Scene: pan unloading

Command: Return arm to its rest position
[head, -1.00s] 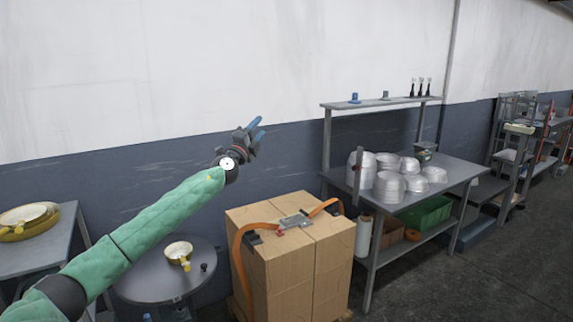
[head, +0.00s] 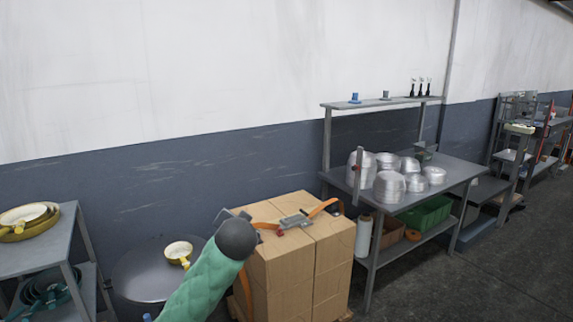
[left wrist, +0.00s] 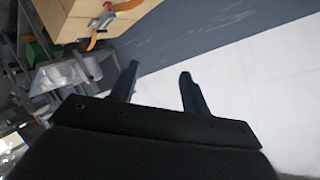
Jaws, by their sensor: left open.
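My left arm, in green padding with a dark joint, rises from the bottom of the head view in front of the stacked boxes' left side. I cannot make out its gripper clearly in that view. The left wrist view shows my left gripper (left wrist: 160,72) with two dark fingers apart and nothing between them. Behind the fingers lie the white and grey-blue wall and, at top left, the boxes with an orange strap. My right gripper is in neither view.
Strapped cardboard boxes (head: 328,255) stand beside the arm. A small pan (head: 178,249) sits on a round table (head: 135,280). Yellow pans (head: 25,220) rest on a left table (head: 52,242). Metal pots (head: 388,188) stand on a right workbench (head: 455,172). Floor at right is clear.

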